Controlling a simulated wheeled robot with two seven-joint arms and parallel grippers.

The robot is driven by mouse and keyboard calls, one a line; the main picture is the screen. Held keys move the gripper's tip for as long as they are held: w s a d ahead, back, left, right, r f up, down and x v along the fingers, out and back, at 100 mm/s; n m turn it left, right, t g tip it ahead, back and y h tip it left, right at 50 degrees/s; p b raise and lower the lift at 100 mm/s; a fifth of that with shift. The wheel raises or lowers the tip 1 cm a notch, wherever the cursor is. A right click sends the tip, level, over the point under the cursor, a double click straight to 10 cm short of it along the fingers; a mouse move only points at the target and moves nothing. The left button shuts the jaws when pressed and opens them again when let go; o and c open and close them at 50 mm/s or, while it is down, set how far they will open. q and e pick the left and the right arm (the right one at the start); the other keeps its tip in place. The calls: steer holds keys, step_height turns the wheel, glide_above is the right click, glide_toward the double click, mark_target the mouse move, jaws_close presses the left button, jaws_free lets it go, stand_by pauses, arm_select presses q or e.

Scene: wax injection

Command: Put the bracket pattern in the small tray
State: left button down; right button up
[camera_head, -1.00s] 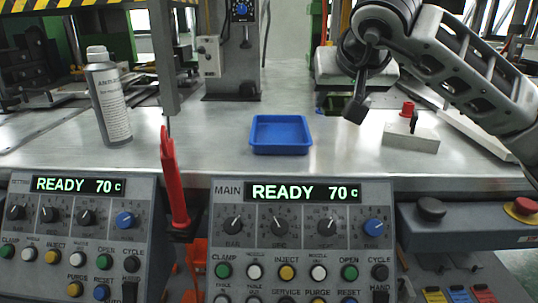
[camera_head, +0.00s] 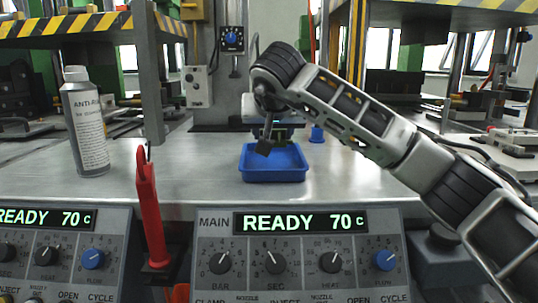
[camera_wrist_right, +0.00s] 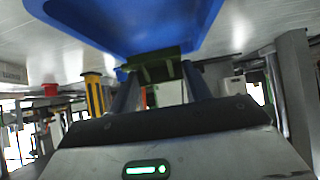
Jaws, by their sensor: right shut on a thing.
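The small tray (camera_head: 273,174) is blue and sits on the steel bench, just behind the main control panel. My right gripper (camera_head: 266,146) hangs over the tray's back left part in the head view. In the right wrist view its two fingers are shut on a dark green piece (camera_wrist_right: 152,66), which I take to be the bracket pattern. The blue tray (camera_wrist_right: 130,25) fills the top of that view, close to the piece. Whether the piece touches the tray is unclear. In the head view the arm and fingers mostly hide the piece. My left gripper is not in view.
A grey spray bottle (camera_head: 86,122) stands at the left. A red-handled tool (camera_head: 151,210) hangs in front of the bench. The main panel (camera_head: 300,255) is at the front. A small blue part (camera_head: 317,134) stands behind the tray. Bench left of the tray is clear.

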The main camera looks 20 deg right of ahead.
mark_target(269, 165)
steer(key=shift+w+a+f, duration=0.2)
steer(key=shift+w+f, duration=0.1)
steer(key=shift+f, duration=0.2)
step_height(269, 165, down, 3)
steer(key=shift+w+a+r+b, duration=0.1)
steer(key=shift+w+a+b, duration=0.05)
steer(key=shift+b, duration=0.7)
steer(key=shift+f, duration=0.35)
steer(key=shift+r, duration=0.15)
steer(key=o, duration=0.7)
steer(key=shift+f, duration=0.25)
steer(key=shift+c, duration=0.2)
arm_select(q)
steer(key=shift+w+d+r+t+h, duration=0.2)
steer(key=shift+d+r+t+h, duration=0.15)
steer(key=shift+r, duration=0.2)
arm_select(e)
steer(key=shift+r, duration=0.1)
